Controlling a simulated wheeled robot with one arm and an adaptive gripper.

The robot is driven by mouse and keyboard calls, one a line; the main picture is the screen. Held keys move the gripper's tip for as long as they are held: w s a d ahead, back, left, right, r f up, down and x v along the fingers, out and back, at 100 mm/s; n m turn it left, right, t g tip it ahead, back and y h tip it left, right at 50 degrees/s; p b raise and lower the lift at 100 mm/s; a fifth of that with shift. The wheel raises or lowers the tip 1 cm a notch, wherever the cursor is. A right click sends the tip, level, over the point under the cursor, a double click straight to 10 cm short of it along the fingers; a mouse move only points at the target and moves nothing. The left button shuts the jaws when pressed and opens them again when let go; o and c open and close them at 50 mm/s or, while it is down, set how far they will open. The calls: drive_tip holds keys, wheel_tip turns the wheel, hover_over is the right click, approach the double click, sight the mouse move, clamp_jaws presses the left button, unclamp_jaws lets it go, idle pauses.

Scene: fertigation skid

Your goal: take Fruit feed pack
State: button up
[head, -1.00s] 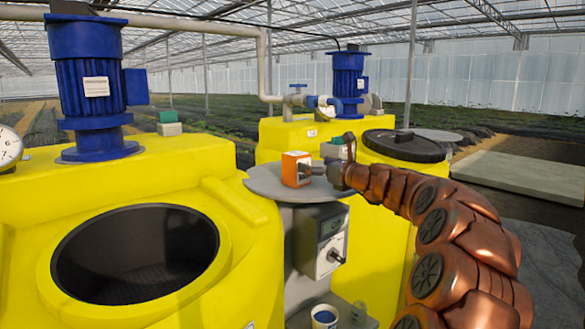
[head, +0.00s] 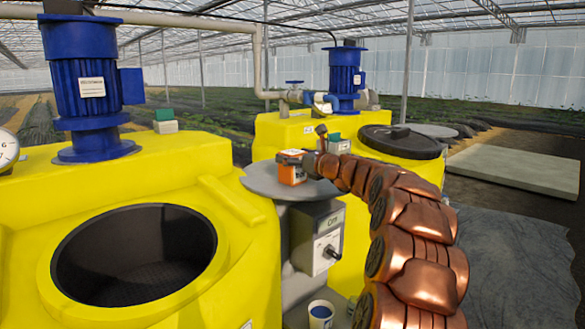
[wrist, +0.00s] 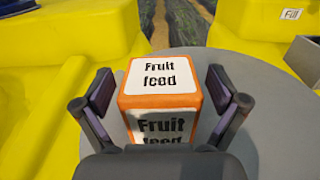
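The Fruit feed pack (head: 291,172) is an orange box with white labels, standing upright on a round grey plate (head: 262,182) between the yellow tanks. In the wrist view the Fruit feed pack (wrist: 160,78) shows "Fruit feed" on its top and near faces. My gripper (wrist: 160,88) is open, with one dark finger on each side of the pack. Narrow gaps show between the fingers and the box sides. In the head view my gripper (head: 303,160) is at the pack's right side and hides part of it.
A yellow tank with a dark open mouth (head: 135,255) is at left. A second yellow tank with a black lid (head: 402,141) stands behind my arm. A grey meter box (head: 327,246) is below the plate, with a white-and-blue cup (head: 321,315) lower down.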

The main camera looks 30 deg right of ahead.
sight(290, 154)
drive_tip(key=c, duration=1.5)
drive_tip(key=shift+r, duration=0.1)
drive_tip(key=shift+r, duration=1.75)
drive_tip(key=shift+s+a+b, duration=0.45)
drive_tip(key=shift+s+a, duration=0.25)
drive_tip(key=shift+a, duration=0.25)
drive_tip(key=s+a+b, duration=0.1)
drive_tip(key=s+a, duration=0.1)
drive_tip(key=a, duration=0.1)
drive_tip(key=s+a+r, duration=0.1)
drive_tip(key=s+a, duration=0.2)
drive_tip(key=a, duration=0.1)
drive_tip(key=s+a+b, duration=0.1)
drive_tip(key=s+a, duration=0.2)
drive_tip(key=a, duration=0.1)
drive_tip(key=shift+s+r+b, duration=0.15)
drive_tip(key=shift+r+b, duration=0.1)
drive_tip(key=shift+b, duration=0.1)
